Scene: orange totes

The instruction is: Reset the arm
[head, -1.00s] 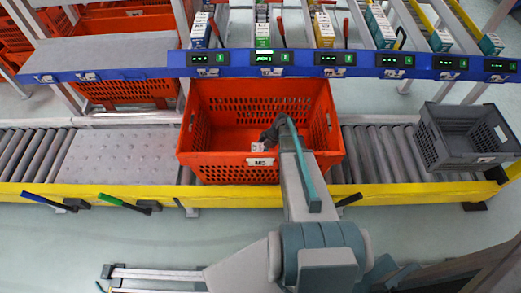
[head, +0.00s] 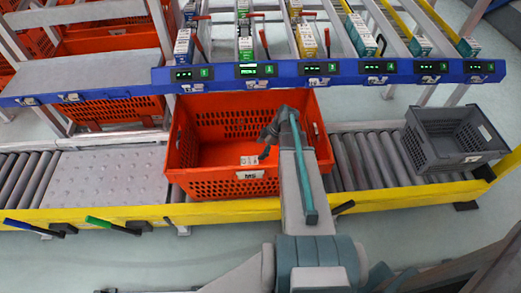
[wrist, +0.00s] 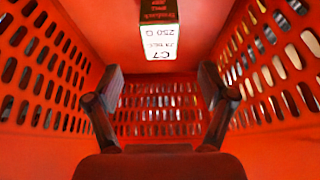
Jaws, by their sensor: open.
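My gripper (head: 268,135) is over the orange tote (head: 186,150) in the head view, near the tote's right side. The wrist view shows its two dark fingers (wrist: 160,100) spread apart with nothing between them, looking into the orange tote with slotted walls. A small box (wrist: 160,32) with a dark side and a white face marked "C7 250 G" shows beyond the fingers, apart from them. In the head view, my arm hides part of the tote's inside and front wall.
The tote stands on a roller conveyor (head: 350,160) with a yellow front rail. A grey crate (head: 420,155) is to the right. Behind, a blue rail (head: 290,76) with displays runs below racks of small boxes (head: 305,40). A bare perforated plate (head: 105,178) lies left.

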